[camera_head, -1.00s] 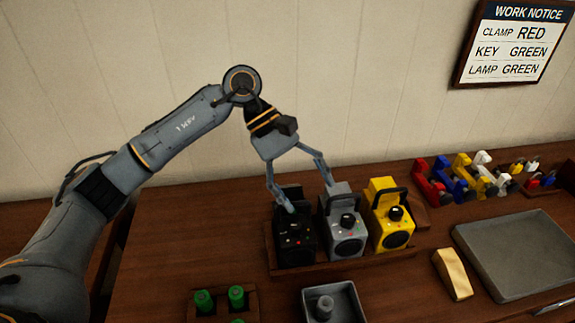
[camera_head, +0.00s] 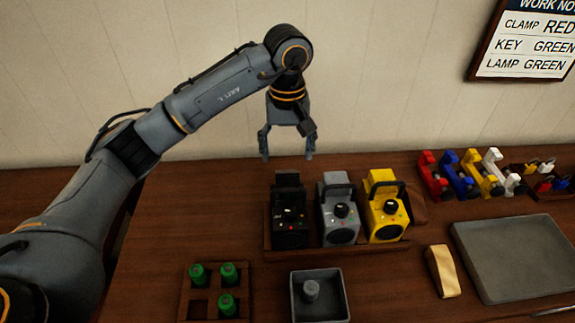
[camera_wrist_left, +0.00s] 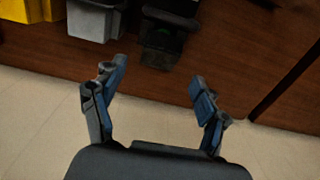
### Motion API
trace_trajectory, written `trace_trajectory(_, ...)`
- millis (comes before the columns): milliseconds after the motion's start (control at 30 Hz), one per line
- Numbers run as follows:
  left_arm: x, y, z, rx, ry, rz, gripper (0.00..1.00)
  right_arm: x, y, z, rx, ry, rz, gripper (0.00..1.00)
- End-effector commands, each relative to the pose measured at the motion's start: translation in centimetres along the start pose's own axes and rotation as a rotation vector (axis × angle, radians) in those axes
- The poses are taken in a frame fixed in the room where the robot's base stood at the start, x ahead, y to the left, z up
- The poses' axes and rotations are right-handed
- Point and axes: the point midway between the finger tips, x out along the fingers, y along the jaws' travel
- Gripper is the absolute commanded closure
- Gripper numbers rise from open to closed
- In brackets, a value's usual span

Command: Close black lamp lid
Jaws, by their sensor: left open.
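The black lamp (camera_head: 289,228) stands at the left end of a row of three in a wooden tray. A dark piece stands up at its rear top; I cannot tell the lid's exact angle. In the left wrist view, the black lamp (camera_wrist_left: 162,38) lies beyond the fingers, with a faint green spot on it. My left gripper (camera_head: 287,156) is open and empty, pointing down above and behind the black lamp, apart from it. Its two spread fingers also show in the left wrist view (camera_wrist_left: 153,82). My right gripper is not in view.
The grey lamp (camera_head: 338,222) and yellow lamp (camera_head: 386,216) stand right of the black one in the tray (camera_head: 340,256). Green cylinders sit in a wooden rack (camera_head: 190,304). A grey box (camera_head: 320,282), coloured clamps (camera_head: 468,177) and a grey plate (camera_head: 520,255) are nearby. The wall is behind.

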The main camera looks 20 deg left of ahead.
Motion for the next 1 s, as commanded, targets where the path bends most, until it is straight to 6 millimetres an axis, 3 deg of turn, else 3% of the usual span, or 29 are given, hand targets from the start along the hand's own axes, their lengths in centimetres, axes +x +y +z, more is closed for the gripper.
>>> trace_trajectory(300,4.7,0.0,0.0,-0.001,-0.002,0.001,0.26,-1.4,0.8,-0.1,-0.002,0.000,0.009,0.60)
trace_trajectory(700,5.5,0.1,0.0,0.000,0.001,0.003,0.26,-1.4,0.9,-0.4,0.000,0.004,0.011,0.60)
trace_trajectory(967,5.5,0.1,0.0,0.000,0.000,0.002,0.79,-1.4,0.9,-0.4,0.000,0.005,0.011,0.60)
trace_trajectory(1000,5.5,0.1,0.0,0.000,0.000,0.002,0.81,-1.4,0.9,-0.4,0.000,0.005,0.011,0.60)
